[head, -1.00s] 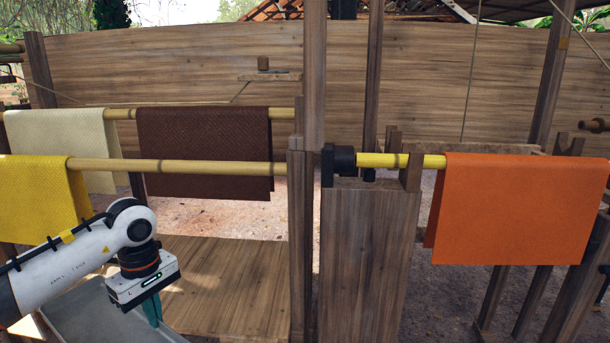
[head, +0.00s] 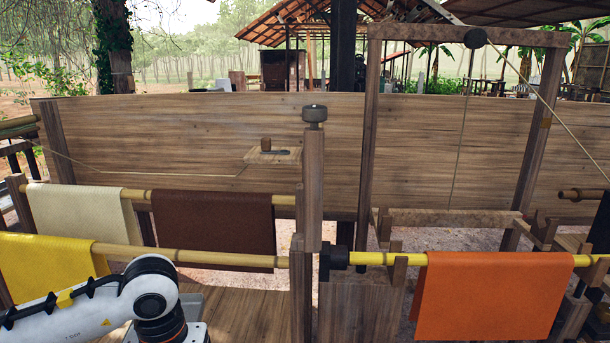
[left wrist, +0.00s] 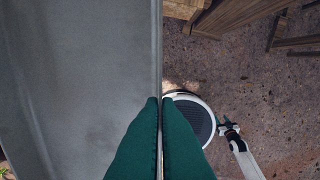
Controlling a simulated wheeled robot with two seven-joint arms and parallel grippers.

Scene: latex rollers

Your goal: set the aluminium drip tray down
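The aluminium drip tray (left wrist: 80,70) is a wide grey pan filling the left of the left wrist view, its straight rim running up the middle. My left gripper (left wrist: 159,100) has its two green fingers on either side of this rim, closed on it. What lies under the tray is hidden. A white limb of mine with a small dark end (left wrist: 228,126) shows in the left wrist view, too small to read as open or shut.
Yellow (head: 50,262), cream (head: 80,212) and brown (head: 213,222) sheets hang on poles at left. An orange sheet (head: 487,295) hangs at right. A wooden post (head: 313,190) stands mid-view. Bare ground (left wrist: 285,115) lies right of the tray, with timber pieces (left wrist: 235,15) above.

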